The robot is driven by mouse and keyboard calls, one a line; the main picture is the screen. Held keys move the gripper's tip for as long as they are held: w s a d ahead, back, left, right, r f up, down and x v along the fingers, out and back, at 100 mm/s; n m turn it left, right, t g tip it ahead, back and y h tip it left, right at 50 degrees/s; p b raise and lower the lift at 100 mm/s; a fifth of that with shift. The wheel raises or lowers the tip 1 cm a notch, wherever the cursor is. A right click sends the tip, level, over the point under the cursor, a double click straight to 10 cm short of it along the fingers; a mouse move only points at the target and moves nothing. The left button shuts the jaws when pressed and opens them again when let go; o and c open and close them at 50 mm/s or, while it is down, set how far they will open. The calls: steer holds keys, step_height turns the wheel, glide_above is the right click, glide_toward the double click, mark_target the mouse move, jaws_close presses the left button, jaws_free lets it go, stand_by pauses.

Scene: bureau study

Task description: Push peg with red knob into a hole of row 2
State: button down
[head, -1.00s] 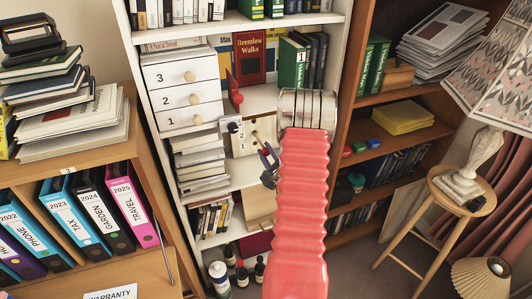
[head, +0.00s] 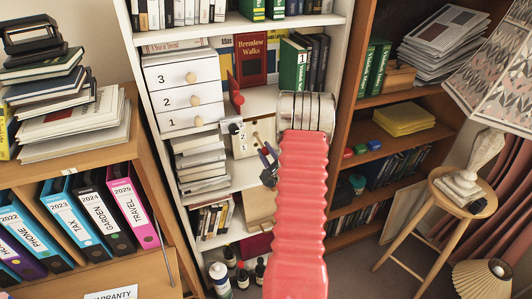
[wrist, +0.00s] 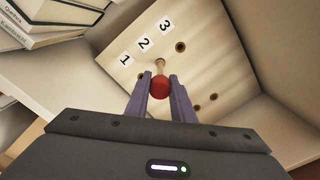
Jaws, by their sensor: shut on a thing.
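The peg's red knob (wrist: 160,87) is between the fingertips of my gripper (wrist: 160,84) in the wrist view, and my gripper is shut on it. Its pale shaft (wrist: 160,66) points away from me toward the peg board (wrist: 215,65), at the row beside label 2. I cannot tell whether the tip is in the hole or just before it. Labels 1, 2 and 3 run along the board's left side. An open hole (wrist: 180,47) shows in the row of label 3. In the head view my gripper (head: 268,158) is just right of the board (head: 243,146).
The board stands in a white shelf. Books (wrist: 55,20) lie to the left in the wrist view. A white drawer unit (head: 178,75) stands above left of the board in the head view, with stacked papers (head: 200,162) below it. The shelf's side panels are close.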

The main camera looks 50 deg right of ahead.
steer(key=shift+w, duration=0.15)
steer(key=c, duration=1.4)
jaws_free()
steer(key=shift+c, duration=0.2)
steer(key=shift+o, duration=0.7)
steer(key=o, duration=0.3)
steer(key=shift+v, duration=5)
steer(key=shift+d+f, duration=0.1)
